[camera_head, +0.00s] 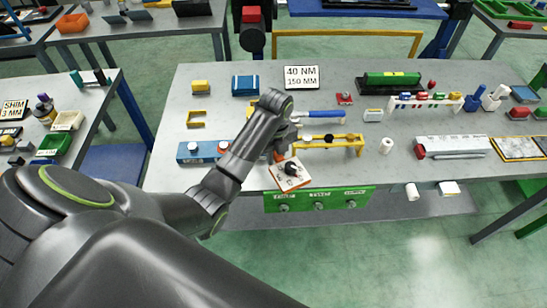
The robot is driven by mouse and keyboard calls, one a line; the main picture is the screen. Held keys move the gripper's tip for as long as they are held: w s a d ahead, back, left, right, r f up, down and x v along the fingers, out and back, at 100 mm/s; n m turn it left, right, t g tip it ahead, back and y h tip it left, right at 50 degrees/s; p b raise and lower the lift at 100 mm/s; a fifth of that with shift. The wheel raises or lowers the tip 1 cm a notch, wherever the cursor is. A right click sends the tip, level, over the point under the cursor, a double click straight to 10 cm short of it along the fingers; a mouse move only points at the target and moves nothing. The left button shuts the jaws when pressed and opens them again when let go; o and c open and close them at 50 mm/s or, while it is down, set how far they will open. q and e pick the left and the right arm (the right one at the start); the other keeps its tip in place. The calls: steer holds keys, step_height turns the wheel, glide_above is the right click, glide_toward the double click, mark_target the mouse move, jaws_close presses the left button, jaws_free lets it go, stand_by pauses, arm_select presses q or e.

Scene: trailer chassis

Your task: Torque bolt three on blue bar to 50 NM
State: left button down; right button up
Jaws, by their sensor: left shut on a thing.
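A blue bar (187,152) with round bolt heads on top lies at the front left of the grey table. My left forearm covers its right part, so I cannot see all its bolts. My left gripper (290,135) is over the table, right of the bar, with its fingertips mostly hidden behind my wrist. It is shut on what looks like a blue-handled tool (322,113), whose handle sticks out to the right. A white sign (301,77) at the back reads 40 NM, 150 MM. My right gripper is not in view.
A yellow frame (340,142) stands right of the gripper. A tilted plate with a black knob (291,171) sits at the front edge above a green panel (318,198).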

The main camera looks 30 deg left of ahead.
arm_select(q)
steer(key=shift+s+r, duration=0.15)
steer(key=shift+f+b, duration=0.35)
steer(key=shift+f, duration=0.35)
steer(key=shift+f+b, duration=1)
steer(key=shift+f, duration=1.65)
steer(key=shift+p, duration=1.25)
steer(key=shift+f, duration=0.75)
stand_by(0.3)
steer(key=c, duration=1.7)
jaws_free()
jaws_close()
